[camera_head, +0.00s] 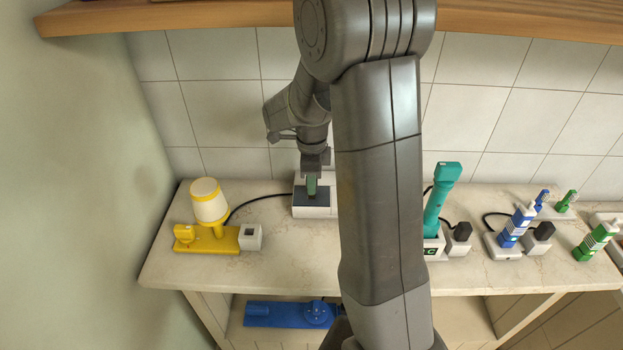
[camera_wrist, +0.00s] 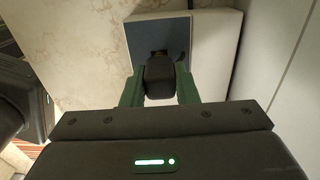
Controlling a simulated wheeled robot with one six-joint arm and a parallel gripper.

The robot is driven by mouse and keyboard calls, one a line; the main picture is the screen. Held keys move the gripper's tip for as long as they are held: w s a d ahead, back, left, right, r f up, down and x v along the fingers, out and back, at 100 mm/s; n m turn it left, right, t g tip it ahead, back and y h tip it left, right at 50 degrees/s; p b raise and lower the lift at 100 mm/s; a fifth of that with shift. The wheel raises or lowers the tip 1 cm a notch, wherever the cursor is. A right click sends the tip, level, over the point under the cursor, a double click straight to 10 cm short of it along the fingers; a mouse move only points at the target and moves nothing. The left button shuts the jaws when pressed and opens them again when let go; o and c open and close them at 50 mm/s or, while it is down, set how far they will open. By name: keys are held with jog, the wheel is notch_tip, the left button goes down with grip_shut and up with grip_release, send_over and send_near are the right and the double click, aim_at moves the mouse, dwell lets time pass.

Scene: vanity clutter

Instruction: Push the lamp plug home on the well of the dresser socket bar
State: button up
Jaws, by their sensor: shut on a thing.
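My gripper (camera_head: 312,187) points down over the dresser socket bar (camera_head: 314,212), a white block with a dark blue-grey top plate, at the back of the counter. In the wrist view the green fingers of my gripper (camera_wrist: 160,88) are shut on a black plug (camera_wrist: 160,78), the lamp plug. The plug is over the blue-grey plate (camera_wrist: 143,35) of the bar, at a dark opening that it partly hides. I cannot tell how deep it sits. A yellow lamp (camera_head: 209,203) with a white-banded shade stands left, and a black cord runs from it toward the bar.
A small white socket cube (camera_head: 250,238) is at the end of the lamp's yellow base (camera_head: 205,241). Right of my arm stand a teal device (camera_head: 441,195), black plugs and blue and green bottles. A wooden shelf (camera_head: 200,15) overhangs above; tiled wall is close behind.

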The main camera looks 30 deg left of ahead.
jog(key=shift+f+b, duration=0.7)
jog(key=shift+f, duration=0.3)
jog(key=o, duration=1.1)
jog(key=shift+r, duration=0.1)
notch_tip(320, 180, up, 14)
jog(key=shift+f+b, duration=0.2)
jog(key=shift+b, duration=0.15)
jog(key=shift+f, duration=0.15)
notch_tip(320, 180, down, 13)
jog(key=shift+f+p, duration=0.2)
jog(key=shift+p, duration=0.3)
jog(key=shift+r, duration=0.2)
